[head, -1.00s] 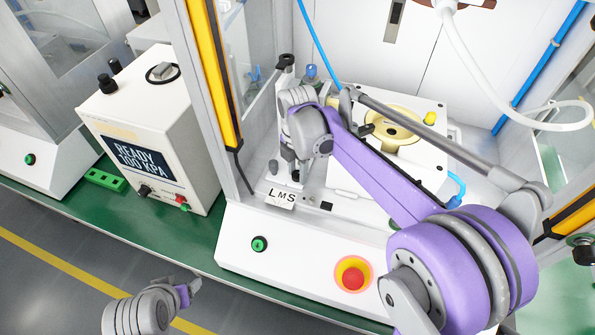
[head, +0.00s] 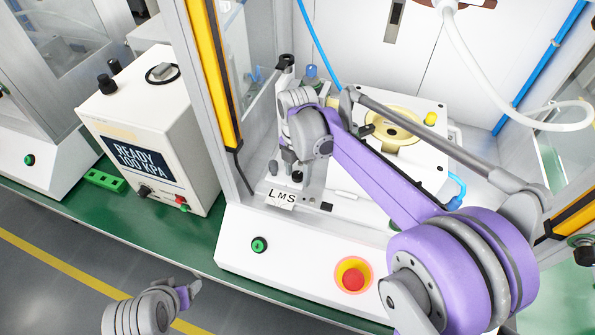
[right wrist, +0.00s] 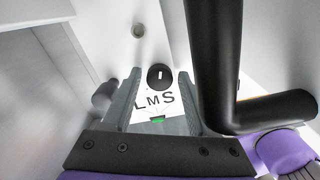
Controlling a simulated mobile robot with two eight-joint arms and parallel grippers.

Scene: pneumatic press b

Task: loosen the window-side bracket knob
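A black round knob with a white line (right wrist: 160,77) sits just above the L M S label (right wrist: 155,101) in the right wrist view. It shows in the head view as a small black knob (head: 297,176) behind the label (head: 281,197). Another black knob (head: 286,61) tops a metal post beside the window frame; I cannot tell which is the bracket knob. My right gripper (head: 289,166) points down near the label. Its fingers (right wrist: 160,88) are apart, with the marked knob seen between their tips; contact is unclear. My left gripper (head: 193,290) is low at left, away from the press.
The yellow-edged window frame (head: 213,75) stands close left of my right gripper. A white plate with a yellow disc (head: 396,125) lies to the right. A red emergency button (head: 353,278) and green button (head: 259,244) are on the front panel. A READY display box (head: 145,130) stands left.

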